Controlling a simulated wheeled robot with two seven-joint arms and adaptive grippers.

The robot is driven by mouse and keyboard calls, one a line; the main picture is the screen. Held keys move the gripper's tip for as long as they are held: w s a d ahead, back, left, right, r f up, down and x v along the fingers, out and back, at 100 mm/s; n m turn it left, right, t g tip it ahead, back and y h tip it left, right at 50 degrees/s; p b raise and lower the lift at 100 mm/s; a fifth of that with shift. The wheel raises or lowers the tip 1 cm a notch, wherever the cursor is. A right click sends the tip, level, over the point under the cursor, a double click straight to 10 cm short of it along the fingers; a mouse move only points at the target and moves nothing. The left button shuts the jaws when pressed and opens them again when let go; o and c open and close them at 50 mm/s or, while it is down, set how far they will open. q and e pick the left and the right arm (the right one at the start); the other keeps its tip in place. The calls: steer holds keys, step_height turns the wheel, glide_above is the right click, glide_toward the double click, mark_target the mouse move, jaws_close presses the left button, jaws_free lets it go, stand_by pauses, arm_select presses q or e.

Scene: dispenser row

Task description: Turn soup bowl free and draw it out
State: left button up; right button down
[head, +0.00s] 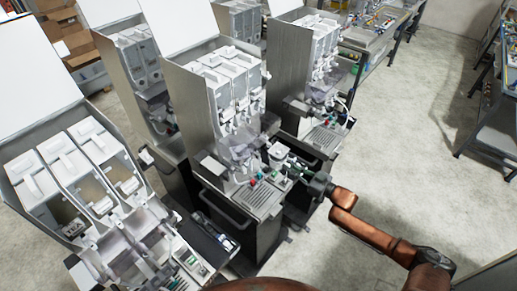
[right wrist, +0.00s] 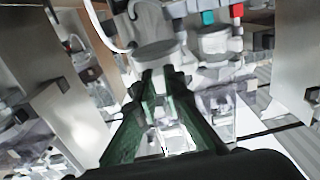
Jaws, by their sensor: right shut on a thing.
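My right gripper (head: 290,162) reaches in from the right to the front of the middle dispenser (head: 215,110). In the right wrist view its green fingers (right wrist: 163,80) are closed on a pale, round, cup-like part, which I take for the soup bowl (right wrist: 155,50). In the head view this bowl (head: 277,152) shows only as a small pale shape at the fingertips, at the dispenser's right side. It looks seated against the machine; whether it is turned free I cannot tell. The fingers hide part of it. My left gripper is not in view.
A similar pale round part (right wrist: 215,45) sits close beside the held one. Red and teal knobs (right wrist: 223,15) are near it. A drip tray (head: 258,199) juts out below. Other dispensers stand left (head: 85,170) and behind right (head: 305,70). The floor (head: 400,150) at right is clear.

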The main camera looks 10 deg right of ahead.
steer(key=shift+p+v, duration=0.85)
steer(key=shift+v, duration=1.7)
